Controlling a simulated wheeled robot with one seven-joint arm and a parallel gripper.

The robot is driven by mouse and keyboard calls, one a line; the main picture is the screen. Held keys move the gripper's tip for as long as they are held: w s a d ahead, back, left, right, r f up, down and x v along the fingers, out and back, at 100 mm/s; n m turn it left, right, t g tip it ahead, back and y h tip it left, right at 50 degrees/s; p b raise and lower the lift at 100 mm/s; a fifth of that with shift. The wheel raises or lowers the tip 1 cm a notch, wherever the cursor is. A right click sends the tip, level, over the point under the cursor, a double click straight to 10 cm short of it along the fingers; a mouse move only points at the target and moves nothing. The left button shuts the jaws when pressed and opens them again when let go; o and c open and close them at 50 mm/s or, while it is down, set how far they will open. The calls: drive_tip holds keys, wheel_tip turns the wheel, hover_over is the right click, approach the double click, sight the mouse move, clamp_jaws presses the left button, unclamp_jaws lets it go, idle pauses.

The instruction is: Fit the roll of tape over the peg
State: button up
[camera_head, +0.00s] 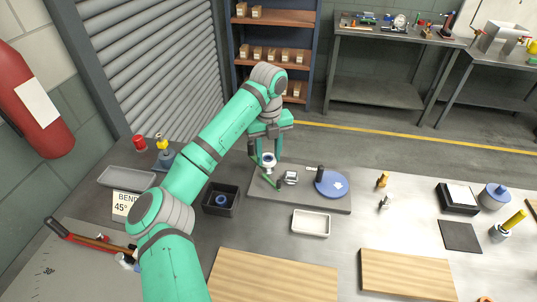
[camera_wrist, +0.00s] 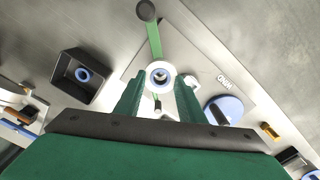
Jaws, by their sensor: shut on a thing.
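My gripper (camera_head: 267,153) points down over the grey plate (camera_head: 300,199). Its fingers are closed around a small white roll of tape with a dark blue core (camera_head: 268,159). In the wrist view the roll (camera_wrist: 160,78) sits between the fingertips, seen nearly end-on, with a pale spot inside its hole. A green bar with dark ends (camera_wrist: 154,40) passes beneath the roll. I cannot tell for sure which part is the peg, or whether the roll is around one. A dark upright post (camera_head: 320,171) stands by the blue disc (camera_head: 331,184).
A small metal block (camera_head: 290,177) lies right of my gripper on the plate. A black bin (camera_head: 221,210) with a blue ring inside stands left. A white tray (camera_head: 311,234) and wooden boards (camera_head: 272,276) lie in front.

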sight(268, 162)
drive_tip(key=shift+f, duration=0.2)
drive_tip(key=shift+f, duration=1.4)
drive_tip(key=shift+f, duration=0.25)
drive_tip(key=o, duration=1.1)
wheel_tip(268, 162, up, 11)
drive_tip(key=shift+f, duration=0.15)
idle(0.6)
